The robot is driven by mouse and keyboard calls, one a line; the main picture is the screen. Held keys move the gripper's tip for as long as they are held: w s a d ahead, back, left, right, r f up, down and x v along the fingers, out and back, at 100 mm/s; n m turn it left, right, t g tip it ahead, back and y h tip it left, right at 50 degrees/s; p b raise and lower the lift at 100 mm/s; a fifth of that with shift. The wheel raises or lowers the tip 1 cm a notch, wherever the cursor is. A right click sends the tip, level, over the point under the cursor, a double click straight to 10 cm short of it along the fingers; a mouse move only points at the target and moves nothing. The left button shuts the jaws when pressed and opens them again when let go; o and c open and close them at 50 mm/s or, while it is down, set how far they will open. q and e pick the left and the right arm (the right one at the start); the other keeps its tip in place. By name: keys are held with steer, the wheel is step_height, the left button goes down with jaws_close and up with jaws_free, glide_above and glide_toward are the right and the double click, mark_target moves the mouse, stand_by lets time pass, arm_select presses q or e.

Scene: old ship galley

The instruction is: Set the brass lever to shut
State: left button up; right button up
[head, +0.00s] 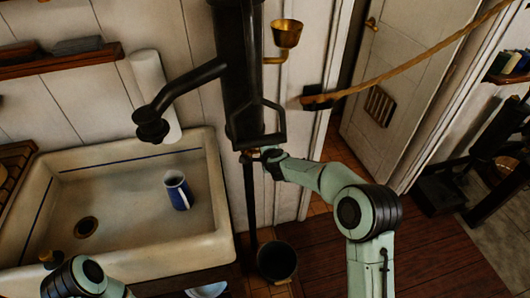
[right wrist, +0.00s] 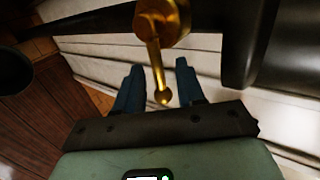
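The brass lever (right wrist: 155,65) shows in the right wrist view, hanging from a round brass pivot (right wrist: 162,20) on a dark pipe and ending in a small ball. My right gripper (right wrist: 160,83) is open, with one blue finger on each side of the lever's lower end. A gap shows between the lever and each finger. In the head view my right gripper (head: 264,153) is at the foot of the black pump, and the lever there is mostly hidden. My left arm shows at the bottom left; its gripper is out of view.
A brass cup (head: 286,34) is on the pump's right. A dark bucket (head: 277,262) stands below. A rope (head: 420,60) crosses at right.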

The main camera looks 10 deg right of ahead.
steer(key=v, duration=1.3)
steer(key=shift+s, duration=0.15)
steer(key=shift+r, duration=0.1)
steer(key=s+f+n+g, duration=0.2)
steer(key=s+f, duration=0.3)
steer(key=f, duration=0.4)
steer(key=s+f+n+g, duration=0.2)
steer(key=s+f+n, duration=0.15)
steer(key=f, duration=0.65)
steer(key=s+f+n+g, duration=0.2)
steer(key=s+f, duration=0.3)
steer(key=f, duration=0.4)
steer(key=s+a+f+n+g+y, duration=0.1)
steer(key=s+f+n+g, duration=0.1)
steer(key=s, duration=0.6)
steer(key=s+a+f+n+g+y, duration=0.1)
steer(key=s+f+n+g, duration=0.1)
steer(key=s+f, duration=0.3)
steer(key=s+a+f+n+g+y, duration=0.1)
steer(key=s+f, duration=0.3)
steer(key=s, duration=0.8)
steer(key=shift+s+a+f+n+g, duration=0.15)
steer(key=shift+a+f+n+g, duration=0.1)
steer(key=shift+a+n+g, duration=0.35)
